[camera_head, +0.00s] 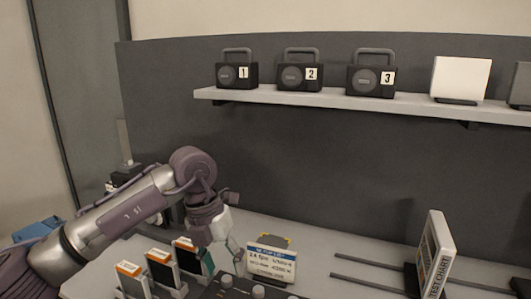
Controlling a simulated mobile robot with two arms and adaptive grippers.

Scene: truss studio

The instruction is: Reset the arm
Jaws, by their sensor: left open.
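My left arm comes in from the left and bends down over the table. Its gripper (236,254) points downward, open, between the upright orange-topped cards and a small sign. I see nothing held in it, though the fingers are small and partly blend with the table. My right gripper is not in view.
Several upright cards with orange tops (161,270) stand left of the gripper. A lettered sign (271,265) is close on its right, with knobs (258,291) in front. A test chart (436,256) stands by dark rails (368,265). Three numbered boxes (300,75) sit on a shelf (345,101).

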